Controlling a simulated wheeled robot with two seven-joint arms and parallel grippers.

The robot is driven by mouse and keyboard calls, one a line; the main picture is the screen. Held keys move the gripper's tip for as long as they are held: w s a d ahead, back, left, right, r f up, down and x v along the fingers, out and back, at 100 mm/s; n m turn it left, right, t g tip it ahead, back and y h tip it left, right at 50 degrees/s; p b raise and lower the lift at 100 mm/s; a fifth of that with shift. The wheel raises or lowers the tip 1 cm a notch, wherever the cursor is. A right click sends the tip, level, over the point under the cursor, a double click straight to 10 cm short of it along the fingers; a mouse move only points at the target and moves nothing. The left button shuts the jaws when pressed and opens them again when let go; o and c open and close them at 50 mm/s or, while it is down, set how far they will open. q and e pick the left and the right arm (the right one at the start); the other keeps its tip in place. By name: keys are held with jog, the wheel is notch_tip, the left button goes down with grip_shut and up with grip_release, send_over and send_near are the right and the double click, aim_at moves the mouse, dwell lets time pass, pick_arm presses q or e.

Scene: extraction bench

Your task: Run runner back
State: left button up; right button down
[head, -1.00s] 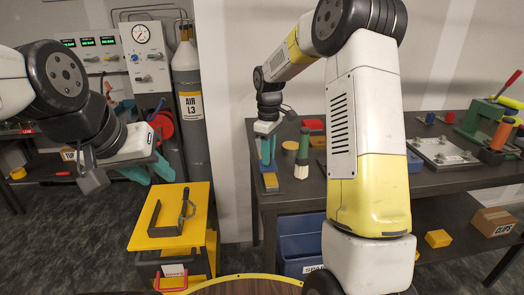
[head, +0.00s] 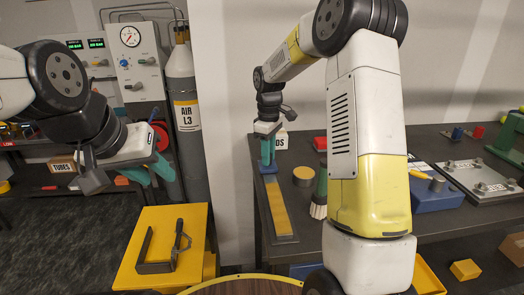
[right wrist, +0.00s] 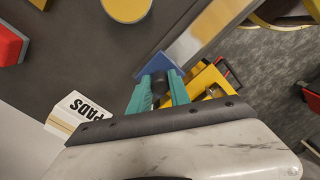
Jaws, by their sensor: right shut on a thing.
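The runner, a small blue block (head: 268,169) with a dark knob, sits at the far end of a flat rail (head: 291,238) with a yellow strip on the bench. In the right wrist view the blue runner (right wrist: 150,69) shows just beyond my fingertips. My right gripper (head: 268,152) is shut on the runner's dark knob, between its teal fingers; it also shows in the right wrist view (right wrist: 158,92). The yellow strip lies bare on the near side of the runner. My left gripper (head: 162,172) is open and empty, above the floor left of the bench.
A PADS box (right wrist: 77,116) stands close to the rail's far end. A yellow cart (head: 203,225) bearing a dark U-shaped clamp (head: 152,267) stands left of the bench.

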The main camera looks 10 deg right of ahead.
jog(key=shift+w+r, duration=0.2)
jog(key=shift+w, duration=0.1)
jog(key=c, duration=1.4)
grip_release()
jog(key=shift+w, duration=0.1)
jog(key=shift+o, duration=1)
jog(key=shift+f, duration=0.15)
notch_tip(320, 180, up, 7)
jog(key=shift+f, duration=0.1)
jog(key=shift+r, duration=0.55)
